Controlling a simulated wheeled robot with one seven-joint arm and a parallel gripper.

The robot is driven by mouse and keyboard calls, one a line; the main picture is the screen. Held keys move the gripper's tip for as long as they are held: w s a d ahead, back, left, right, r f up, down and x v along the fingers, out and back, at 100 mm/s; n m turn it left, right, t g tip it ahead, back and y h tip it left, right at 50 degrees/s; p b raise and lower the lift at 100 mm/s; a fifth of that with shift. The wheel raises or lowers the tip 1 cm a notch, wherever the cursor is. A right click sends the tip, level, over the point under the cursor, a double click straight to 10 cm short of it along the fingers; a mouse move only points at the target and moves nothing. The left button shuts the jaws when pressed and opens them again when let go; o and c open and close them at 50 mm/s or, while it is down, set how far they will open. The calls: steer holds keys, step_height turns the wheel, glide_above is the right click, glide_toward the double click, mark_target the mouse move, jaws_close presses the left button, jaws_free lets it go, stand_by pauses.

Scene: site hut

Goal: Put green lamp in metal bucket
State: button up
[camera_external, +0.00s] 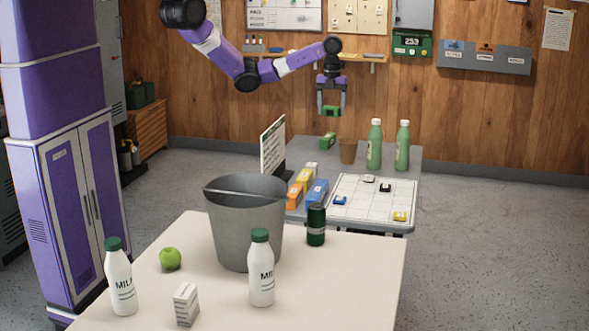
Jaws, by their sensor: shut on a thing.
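My gripper (331,115) hangs fingers-down above the far grey table. It is shut on the green lamp (330,109), a small green piece partly covered by the fingers. The metal bucket (244,235) is grey, upright and open-topped. It stands on the near cream table, nearer the camera and left of my gripper. Its handle lies across the rim. The inside of the bucket is mostly hidden.
Milk bottles (120,280) (261,270), a green apple (170,258), a carton (186,305) and a dark green can (316,225) surround the bucket. The grey table (386,155) holds green bottles (374,145), a brown cup (348,151), boxes (317,192), an upright board (272,145) and a white grid (365,212) with small coloured pieces.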

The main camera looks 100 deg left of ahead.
step_height(320, 180, up, 5)
steer(key=shift+s+r, duration=0.1)
steer(key=shift+r, duration=0.1)
steer(key=w+d+m+p, duration=0.1)
steer(key=w+d, duration=0.3)
steer(key=d, duration=0.8)
steer(key=w+d+m+p, duration=0.1)
steer(key=w+d+m, duration=0.15)
steer(key=d, duration=1.05)
steer(key=w+d+m+p, duration=0.1)
steer(key=w+d, duration=0.3)
steer(key=d, duration=0.8)
steer(key=s+d+m+p, duration=0.1)
steer(key=s+d, duration=0.3)
steer(key=d, duration=0.8)
steer(key=s+d+m, duration=0.2)
steer(key=s+d, duration=0.1)
steer(key=d, duration=0.8)
steer(key=s+d+m+p, duration=0.2)
steer(key=s+d, duration=1)
steer(key=d, duration=0.1)
steer(key=shift+n, duration=0.25)
steer(key=f+b, duration=0.1)
steer(key=f, duration=0.6)
steer(key=f+b, duration=0.2)
steer(key=f, duration=0.4)
steer(key=f+b, duration=0.2)
steer(key=f, duration=0.5)
steer(key=shift+w+f, duration=0.3)
steer(key=shift+f, duration=2.35)
